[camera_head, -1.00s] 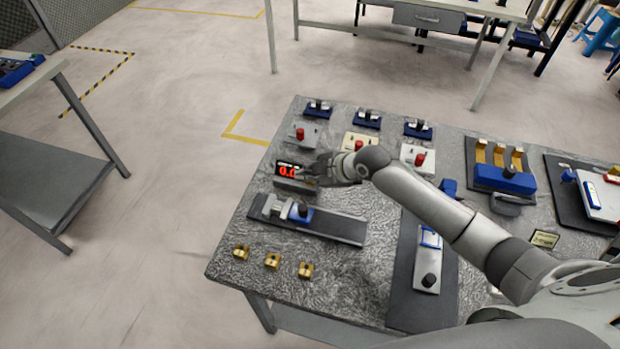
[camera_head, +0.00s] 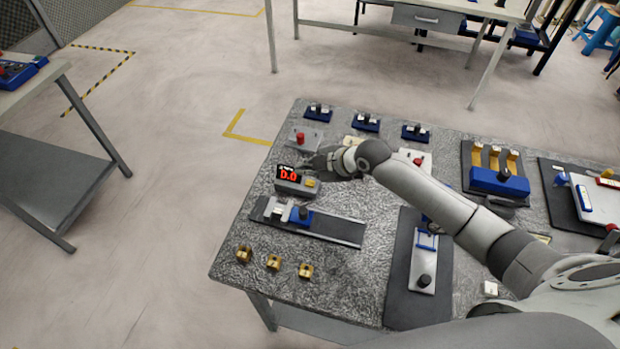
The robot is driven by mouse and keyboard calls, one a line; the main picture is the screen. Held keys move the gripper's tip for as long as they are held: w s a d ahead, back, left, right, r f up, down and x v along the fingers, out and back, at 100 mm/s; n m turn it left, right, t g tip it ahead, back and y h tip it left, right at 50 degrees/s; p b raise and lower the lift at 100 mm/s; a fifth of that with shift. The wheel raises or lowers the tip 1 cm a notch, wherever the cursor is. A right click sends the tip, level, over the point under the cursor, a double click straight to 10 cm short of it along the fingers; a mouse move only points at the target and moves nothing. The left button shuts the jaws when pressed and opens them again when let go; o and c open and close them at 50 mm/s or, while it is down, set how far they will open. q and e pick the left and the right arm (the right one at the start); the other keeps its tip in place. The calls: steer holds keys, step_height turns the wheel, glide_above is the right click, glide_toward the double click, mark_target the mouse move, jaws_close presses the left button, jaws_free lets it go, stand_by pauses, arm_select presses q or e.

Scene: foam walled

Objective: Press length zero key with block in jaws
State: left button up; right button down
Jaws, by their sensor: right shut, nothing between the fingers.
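The length readout (camera_head: 297,184) is a small grey box on the left part of the table, with a black display showing red digits that look like 0.0. A yellow key (camera_head: 310,183) sits at the right of its front. My right gripper (camera_head: 314,163) is shut just behind and above the readout, apart from the key. In front of the readout is a measuring fixture (camera_head: 338,229) on a dark plate, with pale jaws (camera_head: 278,210) and a blue slide (camera_head: 301,216). Whether a block sits between the jaws is too small to tell. My left gripper is not in view.
Several brass blocks (camera_head: 274,263) stand along the table's front left. Red-knobbed boxes (camera_head: 300,138) and blue-based fixtures (camera_head: 366,123) stand behind my right gripper. A dark plate with a pale slide (camera_head: 424,262) lies right of the fixture, and a blue rack (camera_head: 498,181) is further right.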

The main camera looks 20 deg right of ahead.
steer(key=shift+r+p, duration=0.85)
steer(key=shift+r, duration=0.6)
steer(key=shift+f, duration=0.1)
